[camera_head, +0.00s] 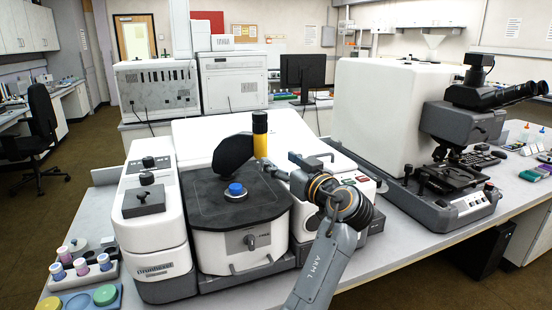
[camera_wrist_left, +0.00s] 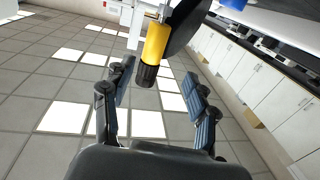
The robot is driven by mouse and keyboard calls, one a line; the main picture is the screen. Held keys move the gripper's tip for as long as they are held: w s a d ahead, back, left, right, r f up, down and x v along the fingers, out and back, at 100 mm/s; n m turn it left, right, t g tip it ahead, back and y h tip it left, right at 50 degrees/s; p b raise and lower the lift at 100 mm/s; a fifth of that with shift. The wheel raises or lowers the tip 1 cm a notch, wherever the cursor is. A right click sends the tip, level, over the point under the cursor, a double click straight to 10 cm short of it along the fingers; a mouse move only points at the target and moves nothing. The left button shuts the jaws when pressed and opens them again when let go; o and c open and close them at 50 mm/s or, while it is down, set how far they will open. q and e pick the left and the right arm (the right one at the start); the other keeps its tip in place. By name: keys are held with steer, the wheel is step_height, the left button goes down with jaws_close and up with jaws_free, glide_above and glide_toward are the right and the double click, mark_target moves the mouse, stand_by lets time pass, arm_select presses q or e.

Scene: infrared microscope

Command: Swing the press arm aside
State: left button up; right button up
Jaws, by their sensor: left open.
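The press arm (camera_head: 232,153) is a dark, rounded arm over the dark top plate of the white instrument. A yellow cylinder with black ends (camera_head: 260,140) stands upright at its right end. The cylinder also shows in the left wrist view (camera_wrist_left: 154,50), with the dark arm (camera_wrist_left: 186,22) behind it. My left gripper (camera_head: 268,167) is close to the cylinder's lower end. In the left wrist view its two blue-padded fingers (camera_wrist_left: 160,88) are apart, with the cylinder's black end between their tips; I see no contact. My right gripper is out of view.
A blue knob (camera_head: 235,190) sits on the dark plate (camera_head: 205,205) below the press arm. A microscope (camera_head: 460,130) stands to the right. A rack of small vials (camera_head: 85,268) and a tray of coloured discs (camera_head: 75,302) lie at the front left.

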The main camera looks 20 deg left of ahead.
arm_select(q)
steer(key=shift+a, duration=0.15)
steer(key=c, duration=0.5)
steer(key=a+m+p, duration=0.1)
steer(key=m, duration=0.1)
steer(key=a+m+p, duration=0.2)
steer(key=m, duration=0.1)
steer(key=a+m+t+p, duration=0.1)
steer(key=a+m, duration=0.1)
steer(key=shift+s+a+p, duration=0.1)
steer(key=shift+s+p, duration=0.25)
jaws_close()
steer(key=n+t+h+p, duration=0.6)
steer(key=n+h+p, duration=0.65)
steer(key=n, duration=2.15)
glide_toward(258, 155)
steer(key=shift+y, duration=0.45)
steer(key=w+p, duration=0.1)
steer(key=w, duration=0.1)
steer(key=w+p, duration=0.1)
steer(key=w, duration=0.1)
steer(key=w+p, duration=0.1)
steer(key=w, duration=0.2)
steer(key=shift+a+f, duration=0.15)
steer(key=shift+a, duration=0.2)
